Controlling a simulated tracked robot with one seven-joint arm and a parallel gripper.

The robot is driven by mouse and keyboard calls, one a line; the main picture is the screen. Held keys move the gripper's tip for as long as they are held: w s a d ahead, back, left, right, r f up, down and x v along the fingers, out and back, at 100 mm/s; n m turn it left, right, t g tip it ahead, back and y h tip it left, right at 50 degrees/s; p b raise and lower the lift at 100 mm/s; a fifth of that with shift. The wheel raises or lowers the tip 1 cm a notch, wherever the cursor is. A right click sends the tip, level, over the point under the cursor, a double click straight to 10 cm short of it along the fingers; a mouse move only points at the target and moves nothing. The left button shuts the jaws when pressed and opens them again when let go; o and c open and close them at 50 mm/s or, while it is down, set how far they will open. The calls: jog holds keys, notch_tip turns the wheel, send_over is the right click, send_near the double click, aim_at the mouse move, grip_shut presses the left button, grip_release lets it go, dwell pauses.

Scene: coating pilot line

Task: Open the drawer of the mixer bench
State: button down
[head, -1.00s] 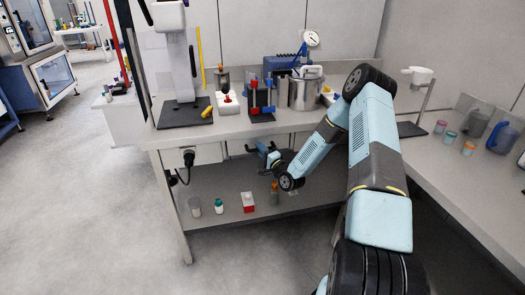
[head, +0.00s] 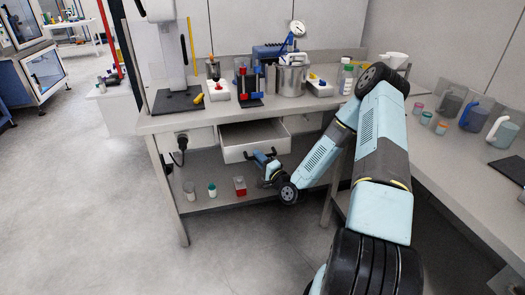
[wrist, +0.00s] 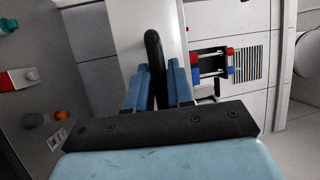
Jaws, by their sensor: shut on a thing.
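The mixer bench (head: 185,121) stands ahead, and its drawer (head: 236,152) is pulled out under the top. The inside of the drawer shows from above and looks empty. My gripper (head: 263,156) is at the drawer's front. In the wrist view my gripper (wrist: 156,82) is shut on the dark bar handle (wrist: 153,45), which passes between the two blue fingers. The pale drawer front (wrist: 124,25) lies beyond the handle. In the head view the handle is mostly hidden by the gripper.
On the lower shelf stand a clear cup (head: 190,190), a small white-and-green jar (head: 212,190) and a red-and-white box (head: 240,186). A metal pot (head: 291,80) and other equipment stand on the bench top. The floor at left is clear.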

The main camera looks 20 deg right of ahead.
jog(key=s, duration=0.2)
jog(key=shift+s+d+f, duration=0.1)
jog(key=shift+s+f, duration=0.05)
jog(key=shift+s, duration=0.2)
jog(key=shift+d, duration=0.15)
jog(key=c, duration=1.2)
grip_release()
jog(key=shift+w+d, duration=0.1)
jog(key=shift+o, duration=0.5)
jog(key=v, duration=1.3)
jog(key=shift+s, duration=0.35)
jog(key=shift+w, duration=0.1)
